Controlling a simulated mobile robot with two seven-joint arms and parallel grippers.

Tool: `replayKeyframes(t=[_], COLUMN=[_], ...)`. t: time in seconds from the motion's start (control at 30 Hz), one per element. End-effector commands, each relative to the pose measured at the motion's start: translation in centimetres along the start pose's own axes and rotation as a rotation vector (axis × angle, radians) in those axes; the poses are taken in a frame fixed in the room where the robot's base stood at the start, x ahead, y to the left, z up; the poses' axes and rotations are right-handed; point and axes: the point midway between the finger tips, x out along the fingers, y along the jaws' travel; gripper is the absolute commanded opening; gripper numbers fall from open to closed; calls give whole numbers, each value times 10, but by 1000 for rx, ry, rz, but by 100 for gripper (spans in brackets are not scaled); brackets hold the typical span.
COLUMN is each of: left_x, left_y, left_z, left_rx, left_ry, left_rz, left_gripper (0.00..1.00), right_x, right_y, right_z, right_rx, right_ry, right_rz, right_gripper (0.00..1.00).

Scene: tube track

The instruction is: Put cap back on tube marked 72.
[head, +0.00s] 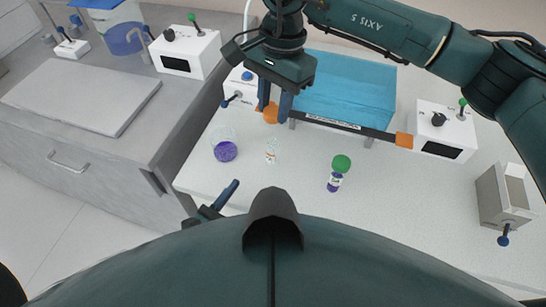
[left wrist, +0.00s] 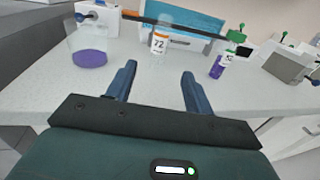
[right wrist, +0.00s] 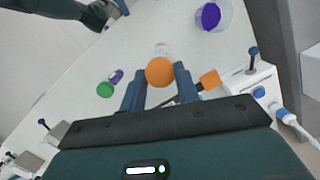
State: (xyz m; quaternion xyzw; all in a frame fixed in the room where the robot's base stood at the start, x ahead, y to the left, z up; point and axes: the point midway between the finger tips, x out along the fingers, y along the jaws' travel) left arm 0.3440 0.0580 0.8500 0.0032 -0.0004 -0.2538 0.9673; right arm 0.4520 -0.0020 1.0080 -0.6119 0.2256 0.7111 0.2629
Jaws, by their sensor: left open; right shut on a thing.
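The tube marked 72 (left wrist: 159,42) stands upright on the white table, clear with a white and orange label. It also shows in the head view (head: 271,151) and, partly hidden, in the right wrist view (right wrist: 162,49). My right gripper (head: 273,110) is shut on an orange cap (right wrist: 160,71), held above and behind the tube in the head view, apart from it. My left gripper (left wrist: 158,78) is open and empty near the table's front edge, short of the tube; it also shows in the head view (head: 222,204).
A green-capped tube with purple content (head: 335,174) stands to the right. A beaker of purple liquid (head: 225,150) stands left. A black bar with orange ends (head: 345,126) and a blue bin (head: 345,90) are behind. White devices (head: 440,130) flank them.

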Motion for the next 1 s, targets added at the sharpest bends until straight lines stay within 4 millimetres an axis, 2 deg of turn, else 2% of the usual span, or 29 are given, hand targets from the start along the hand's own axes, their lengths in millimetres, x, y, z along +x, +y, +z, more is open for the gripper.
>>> replayKeyframes(t=[0.23, 0.37, 0.8, 1.0], left_x=[2, 14, 94, 115], left_y=[1, 1, 1, 2], left_z=[0, 0, 2, 1], left_rx=[-4, -5, -8, -6], left_ry=[-1, -3, -4, -2], left_rz=[3, 5, 4, 4], left_gripper=[52, 52, 52, 52], right_x=[0, 0, 0, 0], right_y=[0, 0, 0, 0], right_z=[0, 0, 0, 0], right_rx=[-1, -1, -1, -1], right_ry=[0, 0, 0, 0], right_rz=[0, 0, 0, 0], right_gripper=[11, 11, 11, 11])
